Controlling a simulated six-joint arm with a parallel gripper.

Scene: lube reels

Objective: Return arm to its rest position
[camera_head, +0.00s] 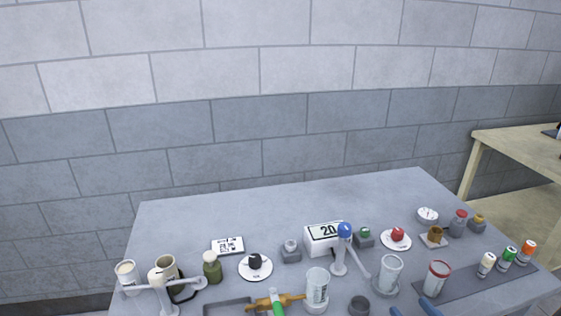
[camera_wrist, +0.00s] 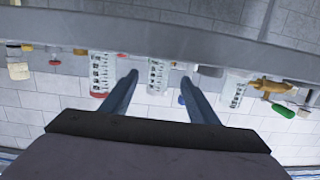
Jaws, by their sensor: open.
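My gripper (camera_wrist: 159,78) shows in the wrist view with its two blue-grey fingers spread apart and nothing between them in their grip. Beyond the fingers, a clear graduated beaker (camera_wrist: 158,72) appears in the gap, and a red-rimmed beaker (camera_wrist: 100,72) is to the left; both look apart from the fingers. In the head view, two blue tips that look like my gripper's fingers (camera_head: 412,308) show at the bottom edge, in front of the red-rimmed beaker (camera_head: 437,278). The rest of my arm is hidden there.
The grey table (camera_head: 190,212) holds many small items: a "20" display (camera_head: 322,237), a blue-topped stand (camera_head: 344,250), dial plates, jars, and capped bottles (camera_head: 508,256) on a dark mat at right. The back strip is clear. A wooden bench (camera_head: 510,150) stands at right.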

